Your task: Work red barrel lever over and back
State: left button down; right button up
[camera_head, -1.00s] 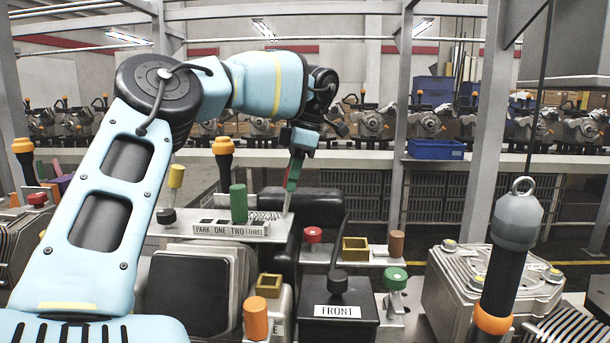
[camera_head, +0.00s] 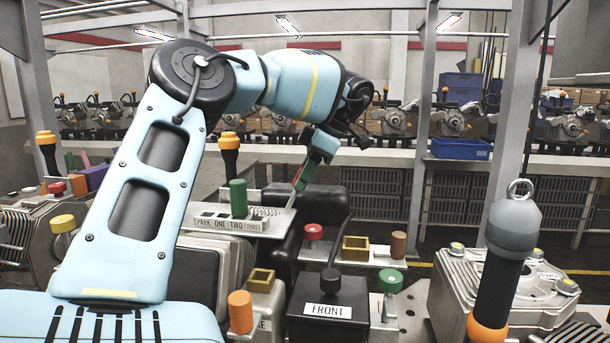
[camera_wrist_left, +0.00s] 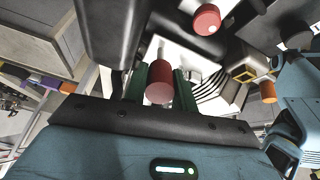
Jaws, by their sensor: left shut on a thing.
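The red barrel lever (camera_head: 301,177) stands behind the PARK ONE TWO THREE plate and leans to the right in the head view, its thin pale shaft running down to the slot area. My left gripper (camera_head: 310,165) is shut on the red barrel from above, the green fingers covering much of it. In the left wrist view the red barrel (camera_wrist_left: 160,82) sits between the two green fingers (camera_wrist_left: 160,88). The lever's foot is hard to make out. My right gripper is not in view.
A green cylinder knob (camera_head: 238,198) stands left of the lever on the lettered plate (camera_head: 222,224). A red round knob (camera_head: 313,232), a yellow square cup (camera_head: 355,248) and a black FRONT box (camera_head: 328,310) lie nearer and right. A dark grey orange-ringed cylinder (camera_head: 500,285) stands at right.

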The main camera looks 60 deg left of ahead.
pick_arm(q)
jog(key=c, duration=1.1)
grip_release()
jog(key=v, duration=0.7)
jog(key=shift+w+d+r, duration=0.15)
jog(key=shift+w+r, duration=0.05)
jog(key=shift+r, duration=0.15)
